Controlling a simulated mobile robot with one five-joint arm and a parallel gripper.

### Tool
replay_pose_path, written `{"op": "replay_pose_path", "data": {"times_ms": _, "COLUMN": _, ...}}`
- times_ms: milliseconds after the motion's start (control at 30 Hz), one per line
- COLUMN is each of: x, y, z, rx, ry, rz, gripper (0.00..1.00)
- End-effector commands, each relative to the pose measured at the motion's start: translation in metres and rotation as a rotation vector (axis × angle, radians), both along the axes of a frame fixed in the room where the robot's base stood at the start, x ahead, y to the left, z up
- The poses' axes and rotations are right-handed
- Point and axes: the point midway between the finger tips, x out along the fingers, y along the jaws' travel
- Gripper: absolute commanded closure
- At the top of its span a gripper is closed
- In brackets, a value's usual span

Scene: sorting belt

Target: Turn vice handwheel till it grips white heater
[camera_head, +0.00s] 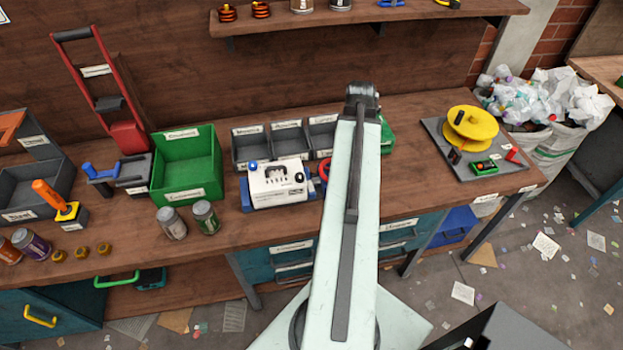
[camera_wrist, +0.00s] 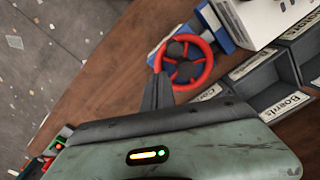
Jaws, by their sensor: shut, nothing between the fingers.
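The white heater (camera_head: 278,184) sits between the blue jaws of the vice (camera_head: 247,196) on the workbench. I cannot tell whether both jaws touch it. The red handwheel (camera_head: 324,170) is at the vice's right end, mostly hidden by my arm. Contact is unclear. The head view hides my gripper behind the arm.
Grey bins (camera_head: 251,150) stand behind the vice, and a green bin (camera_head: 170,187) stands to its left. Two jars (camera_head: 206,217) are near the front edge. A grey board (camera_head: 447,158) with a yellow spool lies to the right.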

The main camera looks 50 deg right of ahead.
Motion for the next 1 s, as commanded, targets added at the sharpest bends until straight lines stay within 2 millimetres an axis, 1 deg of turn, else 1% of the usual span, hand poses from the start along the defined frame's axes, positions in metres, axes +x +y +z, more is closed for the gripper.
{"op": "replay_pose_path", "data": {"times_ms": 33, "x": 0.0, "y": 0.0, "z": 0.013, "rx": 0.0, "ry": 0.0, "rz": 0.0, "gripper": 1.0}}
{"op": "replay_pose_path", "data": {"times_ms": 500, "x": 0.0, "y": 0.0, "z": 0.066, "rx": 0.0, "ry": 0.0, "rz": 0.0, "gripper": 1.0}}
{"op": "replay_pose_path", "data": {"times_ms": 567, "x": 0.0, "y": 0.0, "z": 0.069, "rx": 0.0, "ry": 0.0, "rz": 0.0, "gripper": 1.0}}
{"op": "replay_pose_path", "data": {"times_ms": 1000, "x": 0.0, "y": 0.0, "z": 0.066, "rx": 0.0, "ry": 0.0, "rz": 0.0, "gripper": 1.0}}
